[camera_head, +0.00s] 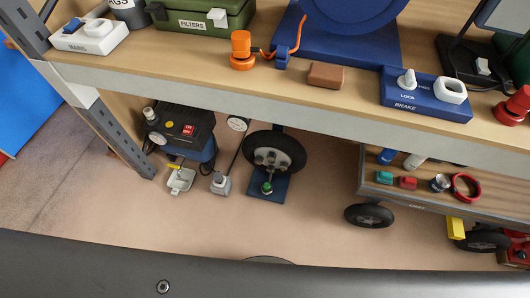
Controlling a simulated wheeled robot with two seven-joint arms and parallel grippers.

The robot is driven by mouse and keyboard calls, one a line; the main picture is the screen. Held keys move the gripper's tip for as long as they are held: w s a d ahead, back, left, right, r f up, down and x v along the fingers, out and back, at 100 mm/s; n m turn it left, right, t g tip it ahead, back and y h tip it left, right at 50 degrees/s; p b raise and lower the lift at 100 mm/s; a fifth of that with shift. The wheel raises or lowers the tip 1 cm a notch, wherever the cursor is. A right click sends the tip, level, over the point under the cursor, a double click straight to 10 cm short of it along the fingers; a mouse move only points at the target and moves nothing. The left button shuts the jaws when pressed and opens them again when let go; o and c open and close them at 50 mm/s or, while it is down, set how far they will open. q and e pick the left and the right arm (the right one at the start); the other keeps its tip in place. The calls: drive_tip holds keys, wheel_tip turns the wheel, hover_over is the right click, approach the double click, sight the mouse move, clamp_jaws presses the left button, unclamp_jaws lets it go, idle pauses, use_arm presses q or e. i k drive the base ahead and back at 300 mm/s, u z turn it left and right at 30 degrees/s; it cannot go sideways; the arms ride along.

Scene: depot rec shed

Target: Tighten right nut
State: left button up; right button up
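A small black-tyred wheel (291,147) stands upright on a blue stand (268,188) on the floor beneath the workbench. Its pale hub (273,158) faces me and carries several small dark spots that may be nuts or holes. They are too small to tell which is the right nut or whether any is loose. A green and brass fitting (267,187) sits just below the wheel, at the stand's base. Neither of my grippers shows in the head view.
The workbench (240,95) overhangs the wheel. It holds a green FILTERS case (204,22), an orange fitting (241,50), a brown block (326,75) and a blue BRAKE box (425,95). A black machine (180,125) stands left of the wheel, a wheeled cart (430,200) right. Floor in front is clear.

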sight(283, 167)
drive_tip(key=k, duration=1.35)
drive_tip(key=z, duration=0.5)
drive_tip(key=i, duration=0.85)
drive_tip(key=z, duration=0.5)
